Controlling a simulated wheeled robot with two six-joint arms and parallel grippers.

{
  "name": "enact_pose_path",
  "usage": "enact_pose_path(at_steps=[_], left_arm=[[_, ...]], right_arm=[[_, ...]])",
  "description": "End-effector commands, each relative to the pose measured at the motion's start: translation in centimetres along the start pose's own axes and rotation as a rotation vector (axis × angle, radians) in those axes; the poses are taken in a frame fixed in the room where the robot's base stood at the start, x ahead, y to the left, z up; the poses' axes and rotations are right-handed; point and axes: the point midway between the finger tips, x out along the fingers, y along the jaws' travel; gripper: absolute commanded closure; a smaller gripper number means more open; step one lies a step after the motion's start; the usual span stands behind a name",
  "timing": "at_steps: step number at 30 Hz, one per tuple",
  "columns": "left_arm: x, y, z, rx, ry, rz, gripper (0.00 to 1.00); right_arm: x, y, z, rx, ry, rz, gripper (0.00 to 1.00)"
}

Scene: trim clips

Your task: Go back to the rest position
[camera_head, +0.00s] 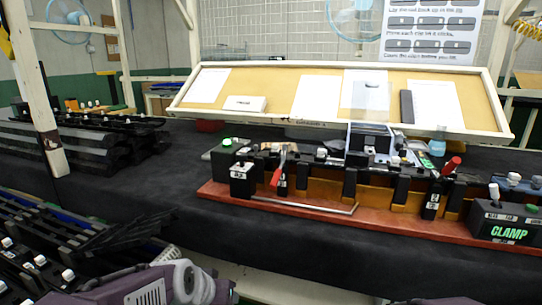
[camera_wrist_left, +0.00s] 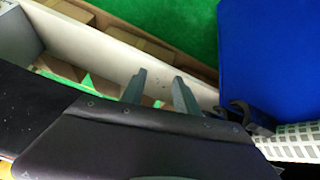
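My left gripper (camera_wrist_left: 159,77) shows in the left wrist view with its two grey fingers apart and nothing between them. In the head view only purple and grey links of my left arm show at the bottom left; that gripper cannot be made out there. My right gripper is not in view. On the dark table, a red-brown base (camera_head: 325,212) carries a fixture with black blocks along it. A block marked CLAMP (camera_head: 508,228) is at its right end. A red-handled lever (camera_head: 276,176) and another red handle (camera_head: 452,166) stand on the fixture.
A tilted board (camera_head: 275,92) with papers stands behind the fixture. Black strips (camera_head: 85,140) lie at the left, near a cream post (camera_head: 40,100). A rack with white-capped pieces (camera_head: 40,262) is at the lower left. Bare dark table (camera_head: 160,180) lies between. A blue panel (camera_wrist_left: 270,60) shows in the wrist view.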

Motion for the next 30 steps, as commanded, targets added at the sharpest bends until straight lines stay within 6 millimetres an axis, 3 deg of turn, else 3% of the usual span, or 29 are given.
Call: enact_pose_path(at_steps=[1, 4, 10, 12, 20, 27, 30], left_arm=[[1.1, -1.3, 2.9, -0.017, -0.079, -0.027, 0.63], [2.4, -3.3, 8.5, -0.047, -0.223, -0.073, 0.63], [2.4, -6.2, 18.8, -0.099, -0.487, -0.148, 0.63], [-1.0, -5.6, 15.9, -0.096, -0.473, -0.146, 0.63], [-8.9, -4.4, 10.6, -0.095, -0.469, -0.145, 0.63], [-19.1, -2.9, 3.9, -0.094, -0.468, -0.144, 0.63], [-21.9, -2.4, 2.0, -0.094, -0.468, -0.144, 0.63]], right_arm=[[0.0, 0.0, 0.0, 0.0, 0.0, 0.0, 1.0], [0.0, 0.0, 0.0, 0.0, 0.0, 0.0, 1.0], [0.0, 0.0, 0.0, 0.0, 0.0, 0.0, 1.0], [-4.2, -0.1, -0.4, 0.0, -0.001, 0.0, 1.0], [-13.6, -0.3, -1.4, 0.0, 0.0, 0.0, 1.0], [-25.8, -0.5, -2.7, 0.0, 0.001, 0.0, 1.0], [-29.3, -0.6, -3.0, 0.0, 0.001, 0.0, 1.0]])
